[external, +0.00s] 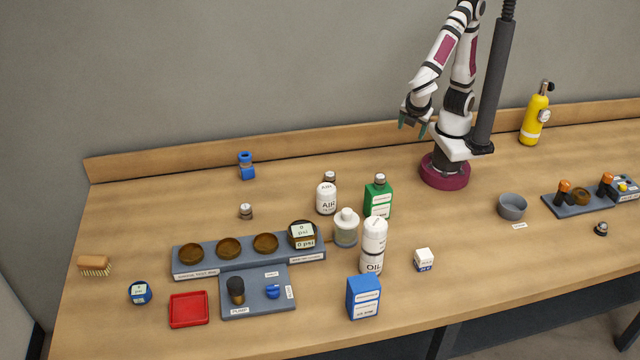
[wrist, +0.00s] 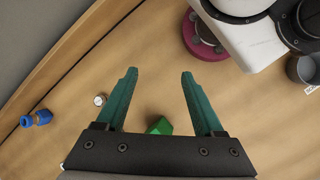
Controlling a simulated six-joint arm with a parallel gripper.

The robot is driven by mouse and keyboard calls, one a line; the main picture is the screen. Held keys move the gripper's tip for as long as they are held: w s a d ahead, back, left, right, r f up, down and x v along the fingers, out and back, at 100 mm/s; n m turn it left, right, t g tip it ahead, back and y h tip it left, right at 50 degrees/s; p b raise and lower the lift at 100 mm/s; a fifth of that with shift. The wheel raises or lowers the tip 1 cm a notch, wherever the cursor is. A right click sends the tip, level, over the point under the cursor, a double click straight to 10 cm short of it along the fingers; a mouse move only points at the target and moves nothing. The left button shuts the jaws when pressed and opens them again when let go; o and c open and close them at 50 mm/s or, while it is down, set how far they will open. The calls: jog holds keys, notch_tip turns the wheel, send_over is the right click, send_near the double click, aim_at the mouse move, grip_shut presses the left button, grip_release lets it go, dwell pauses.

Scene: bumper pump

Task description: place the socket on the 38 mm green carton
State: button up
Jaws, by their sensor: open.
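The green carton (external: 378,203) stands upright behind the white oil bottles in the external view. A small grey-capped piece (external: 379,179) shows at its top; it may be the socket, but it is too small to be sure. Part of the green carton also shows in the wrist view (wrist: 158,126), its top hidden by my gripper body. My gripper (external: 413,124) is open and empty, high above the table, to the right of and behind the carton. Its two green fingers (wrist: 160,75) stand wide apart in the wrist view.
Bottles (external: 326,197), a pump bottle (external: 345,229) and an oil bottle (external: 373,238) crowd the carton's left and front. A blue carton (external: 363,298) and small white carton (external: 424,261) stand nearer the front. A grey bowl (external: 511,207) is to the right. The back left is mostly free.

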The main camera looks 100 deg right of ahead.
jog(key=s+m+y, duration=0.1)
jog(key=m+y, duration=0.1)
jog(key=m, duration=0.3)
jog(key=s+d+m+t+y, duration=0.1)
jog(key=s+m+y, duration=0.1)
jog(key=m+y, duration=0.1)
jog(key=s+d+m+y, duration=0.1)
jog(key=m+y, duration=0.1)
jog(key=m, duration=0.4)
jog(key=shift+s+r+m+t+y, duration=0.2)
jog(key=shift+r+m+t+y, duration=0.1)
jog(key=shift+r+t, duration=0.1)
